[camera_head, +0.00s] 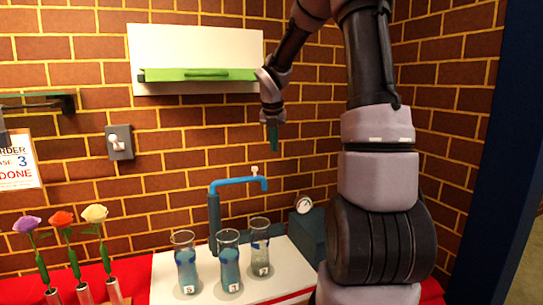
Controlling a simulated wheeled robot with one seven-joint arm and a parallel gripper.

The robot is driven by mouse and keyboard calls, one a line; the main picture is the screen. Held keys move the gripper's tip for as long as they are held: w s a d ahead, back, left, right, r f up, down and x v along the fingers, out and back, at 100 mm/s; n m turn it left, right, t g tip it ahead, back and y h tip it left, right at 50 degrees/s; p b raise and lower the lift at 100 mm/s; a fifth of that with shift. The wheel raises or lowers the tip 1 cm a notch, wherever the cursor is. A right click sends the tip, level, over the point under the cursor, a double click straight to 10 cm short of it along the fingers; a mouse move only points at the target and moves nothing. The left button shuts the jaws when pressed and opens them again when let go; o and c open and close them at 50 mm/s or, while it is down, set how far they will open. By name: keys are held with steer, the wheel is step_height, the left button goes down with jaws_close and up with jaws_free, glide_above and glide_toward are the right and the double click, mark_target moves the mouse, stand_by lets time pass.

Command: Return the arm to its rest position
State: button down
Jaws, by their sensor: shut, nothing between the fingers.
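My gripper (273,138) hangs from my raised arm, pointing down in front of the brick wall. It is shut and empty, above and a little right of the blue tap (238,182). My arm rises up the right side of the picture and bends over at the top edge.
Several glass vases stand on a white board (166,281), including a left one (187,262). Purple, orange-red and cream (95,213) flowers stand at the left. A green-barred white panel (193,45), a switch (119,142) and a sign (18,165) are on the wall. A gauge (304,205) sits right.

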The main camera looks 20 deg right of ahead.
steer(key=s+a+r+m+t+y, duration=0.1)
steer(key=s+a+r+m, duration=0.2)
steer(key=s+m, duration=0.6)
steer(key=s+a+r+m+t+y, duration=0.1)
steer(key=s+a+r+m, duration=0.2)
steer(key=s+m, duration=0.7)
steer(key=s+a+r+m+t+y, duration=0.1)
steer(key=s+a+r+m, duration=0.2)
steer(key=s+m, duration=0.6)
step_height(320, 180, up, 2)
steer(key=m, duration=0.6)
steer(key=shift+s+a+r+t+y, duration=0.25)
steer(key=shift+s+a+t+y, duration=0.05)
steer(key=shift+s+t+y, duration=0.1)
steer(key=shift+w, duration=0.1)
